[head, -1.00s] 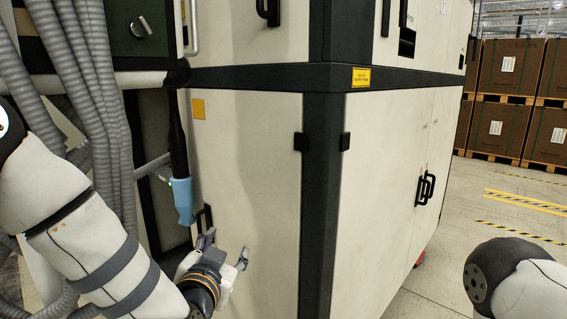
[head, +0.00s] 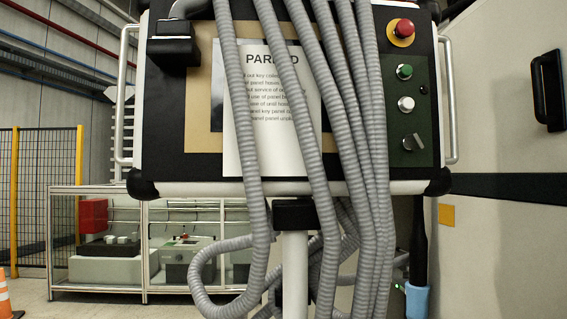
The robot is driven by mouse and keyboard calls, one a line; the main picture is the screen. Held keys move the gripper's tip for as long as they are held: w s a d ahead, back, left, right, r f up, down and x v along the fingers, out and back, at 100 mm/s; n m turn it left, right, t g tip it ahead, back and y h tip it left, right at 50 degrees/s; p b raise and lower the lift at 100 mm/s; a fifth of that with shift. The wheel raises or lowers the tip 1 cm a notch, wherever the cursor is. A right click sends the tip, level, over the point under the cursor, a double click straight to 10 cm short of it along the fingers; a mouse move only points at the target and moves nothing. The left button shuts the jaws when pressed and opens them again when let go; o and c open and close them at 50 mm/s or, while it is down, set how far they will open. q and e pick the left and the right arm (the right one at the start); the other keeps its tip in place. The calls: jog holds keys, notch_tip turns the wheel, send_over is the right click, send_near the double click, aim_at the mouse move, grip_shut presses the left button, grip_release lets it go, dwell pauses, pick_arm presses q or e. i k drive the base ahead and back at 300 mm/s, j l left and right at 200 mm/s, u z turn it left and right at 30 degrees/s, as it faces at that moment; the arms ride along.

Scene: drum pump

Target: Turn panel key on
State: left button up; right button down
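A small dark round spot sits right of the white button. I cannot read any on or off marks. A sheet headed "PARKED" (head: 243,150) is partly covered by hoses. Neither of my grippers is in view.
Several grey corrugated hoses (head: 372,215) hang across the panel's middle, left of the green strip. A beige cabinet (head: 510,250) stands at right with a black handle (head: 549,90). A light-blue-ended black rod (head: 417,303) hangs below the panel. A yellow-framed fence (head: 79,190) is at left.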

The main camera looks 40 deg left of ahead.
aim_at(412, 141)
jog(key=k+j+u, duration=0.25)
jog(key=j, duration=0.25)
jog(key=k+j+u, duration=0.1)
jog(key=j+u, duration=0.15)
jog(key=j, duration=0.2)
jog(key=k+j+u, duration=0.1)
jog(key=j+u, duration=0.15)
jog(key=j, duration=0.3)
jog(key=j+u, duration=0.25)
jog(key=j, duration=0.3)
jog(key=z, duration=1.35)
jog(key=u, duration=1.35)
jog(key=z, duration=1.35)
